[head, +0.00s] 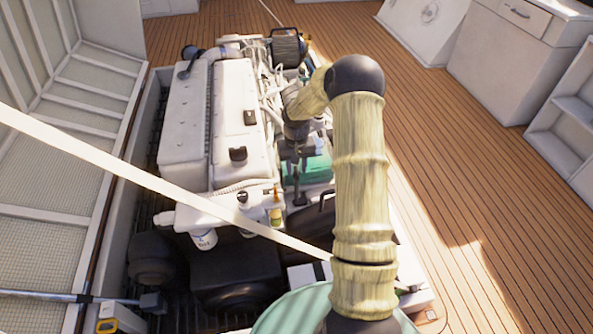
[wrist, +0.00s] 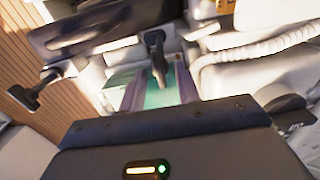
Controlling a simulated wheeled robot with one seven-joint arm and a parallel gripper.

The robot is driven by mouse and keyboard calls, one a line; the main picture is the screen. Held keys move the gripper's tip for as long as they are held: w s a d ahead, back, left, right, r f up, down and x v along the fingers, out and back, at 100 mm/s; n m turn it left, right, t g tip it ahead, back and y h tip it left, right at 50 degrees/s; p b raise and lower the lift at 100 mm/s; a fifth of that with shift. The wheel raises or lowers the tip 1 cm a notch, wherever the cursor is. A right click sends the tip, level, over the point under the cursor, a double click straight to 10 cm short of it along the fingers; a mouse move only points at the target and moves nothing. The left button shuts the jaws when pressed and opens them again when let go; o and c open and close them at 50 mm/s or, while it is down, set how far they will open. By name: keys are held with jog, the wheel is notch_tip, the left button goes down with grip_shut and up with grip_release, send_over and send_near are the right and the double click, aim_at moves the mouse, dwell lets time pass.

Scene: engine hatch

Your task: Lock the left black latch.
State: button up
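My gripper (head: 298,156) hangs at the end of my arm beside the right side of the white engine, above a green part. It is small and dark there, and I cannot make out whether its fingers are apart. A black handle-like piece (wrist: 32,95) is at the left of the wrist view, and a black lever (wrist: 156,57) is near the middle. A bent black handle (head: 326,200) shows beside my arm in the head view. I cannot tell which is the left latch.
The white engine (head: 237,110) fills the open hatch. A raised panel (head: 60,130) stands at the left. A pale strap (head: 150,182) crosses the head view. A corrugated hose (wrist: 255,45) lies close in the wrist view. The wooden deck (head: 450,150) at right is clear.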

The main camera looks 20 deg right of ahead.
jog(key=shift+f, duration=0.55)
jog(key=shift+c, duration=0.4)
grip_shut()
